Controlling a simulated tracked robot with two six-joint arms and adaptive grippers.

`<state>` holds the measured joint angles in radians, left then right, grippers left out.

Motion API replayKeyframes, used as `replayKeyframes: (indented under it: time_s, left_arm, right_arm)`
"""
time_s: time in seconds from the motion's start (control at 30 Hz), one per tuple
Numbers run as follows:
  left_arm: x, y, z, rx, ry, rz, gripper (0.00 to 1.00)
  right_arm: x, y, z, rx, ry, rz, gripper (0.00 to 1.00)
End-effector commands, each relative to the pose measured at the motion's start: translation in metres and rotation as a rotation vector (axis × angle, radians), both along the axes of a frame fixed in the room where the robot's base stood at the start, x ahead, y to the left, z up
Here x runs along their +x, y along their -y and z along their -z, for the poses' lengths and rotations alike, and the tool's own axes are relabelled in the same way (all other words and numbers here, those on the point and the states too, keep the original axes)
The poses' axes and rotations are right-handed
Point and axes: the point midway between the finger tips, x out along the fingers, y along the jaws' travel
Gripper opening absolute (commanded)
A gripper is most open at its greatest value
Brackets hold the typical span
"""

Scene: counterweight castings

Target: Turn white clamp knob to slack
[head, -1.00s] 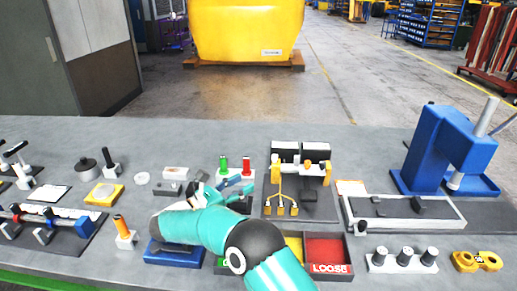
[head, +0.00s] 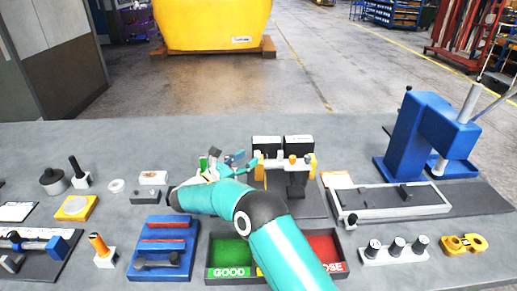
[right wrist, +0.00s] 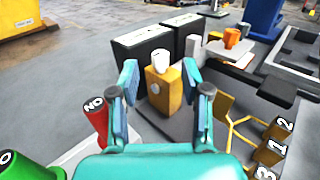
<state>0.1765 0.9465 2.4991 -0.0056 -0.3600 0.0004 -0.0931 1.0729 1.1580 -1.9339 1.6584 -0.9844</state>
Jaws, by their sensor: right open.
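A white knob (right wrist: 160,62) sits upright on a yellow block (right wrist: 163,90) in the right wrist view; this block is the left end of the fixture (head: 259,170) in the head view. My right gripper (head: 238,162) is open beside that end. In the right wrist view its two fingers (right wrist: 160,72) stand either side of the white knob and block, with gaps visible. A second white knob (right wrist: 193,48) and an orange-and-white one (right wrist: 231,38) stand farther along. I cannot read any mark of the knob's turn. My left gripper is not in view.
Two black boxes (right wrist: 141,50) stand behind the fixture. A red post (right wrist: 94,120) and a green post (right wrist: 40,170) stand close to the left finger. A blue press (head: 420,135) stands at right.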

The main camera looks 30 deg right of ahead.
Motion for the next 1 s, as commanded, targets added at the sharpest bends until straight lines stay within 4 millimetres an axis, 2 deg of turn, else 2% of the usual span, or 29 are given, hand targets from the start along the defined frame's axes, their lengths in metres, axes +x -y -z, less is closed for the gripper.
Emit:
replayKeyframes:
  time_s: [0.1, 0.3, 0.47, 0.73, 1.0]
  left_arm:
    - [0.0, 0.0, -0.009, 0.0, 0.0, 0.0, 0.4]
    - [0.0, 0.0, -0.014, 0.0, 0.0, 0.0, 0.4]
    - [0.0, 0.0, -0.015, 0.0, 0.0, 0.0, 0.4]
    - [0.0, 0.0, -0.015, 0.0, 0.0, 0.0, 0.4]
    - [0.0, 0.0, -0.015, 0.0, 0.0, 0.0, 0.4]
  right_arm:
    - [0.005, 0.023, -0.002, 0.0, 0.0, 0.002, 0.47]
    - [0.012, 0.047, -0.001, 0.0, 0.0, 0.0, 0.47]
    - [0.014, 0.054, 0.0, 0.0, -0.001, -0.002, 0.47]
    - [0.014, 0.055, 0.001, 0.0, -0.001, -0.002, 0.47]
    - [0.014, 0.055, 0.0, 0.0, -0.001, -0.001, 0.02]
